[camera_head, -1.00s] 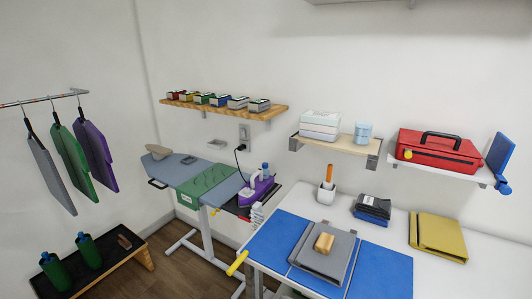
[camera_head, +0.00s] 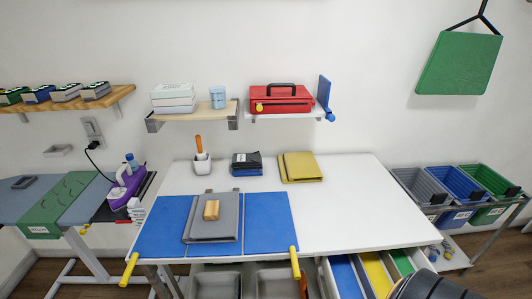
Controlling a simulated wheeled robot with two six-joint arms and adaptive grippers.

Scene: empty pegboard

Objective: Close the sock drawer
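An open drawer (camera_head: 327,277) sticks out from under the right front of the white table. It shows a blue section (camera_head: 345,277), a yellow section (camera_head: 376,274) and a green section (camera_head: 402,262). Its front end is cut off by the bottom edge of the picture, and no socks or label can be made out on it. A dark rounded part of my own arm shows at the bottom right, beside the drawer and partly over it. Neither gripper's fingers show.
The white table (camera_head: 350,215) carries a blue folding mat (camera_head: 268,222), a grey folded cloth and a yellow folded item (camera_head: 299,167). Grey trays (camera_head: 275,283) sit below. Bins (camera_head: 455,183) stand on a rack at right. An ironing board is at left.

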